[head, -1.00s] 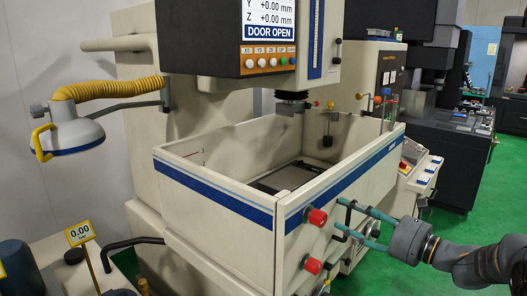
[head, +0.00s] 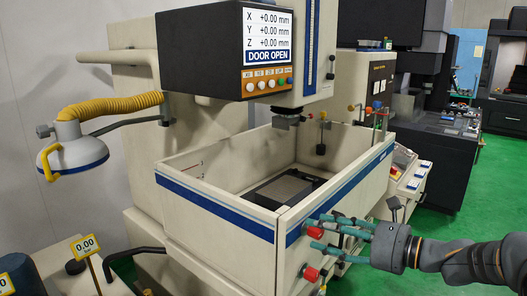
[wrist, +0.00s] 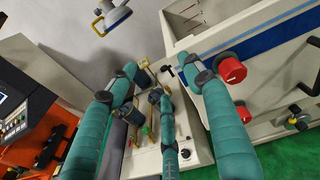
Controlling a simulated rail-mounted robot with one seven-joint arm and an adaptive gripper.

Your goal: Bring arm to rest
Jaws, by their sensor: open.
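My arm (head: 465,262) reaches in from the right edge of the head view, its grey wrist in front of the machine's right side. My gripper (head: 318,234) has several teal fingers, spread apart and pointing left, with nothing between them. In the head view the fingers overlap the tank's front right face, near the red knobs; I cannot tell whether they touch it. In the wrist view my gripper (wrist: 160,78) is open and empty, its fingers pointing toward a cream unit with hoses and dials (wrist: 175,160).
The spark erosion machine's tank (head: 215,203) is open on top, and its screen (head: 267,32) reads DOOR OPEN. Red knobs (wrist: 231,70) stick out close to the right finger. A lamp (head: 75,155) hangs at left, above a gauge sign (head: 85,247).

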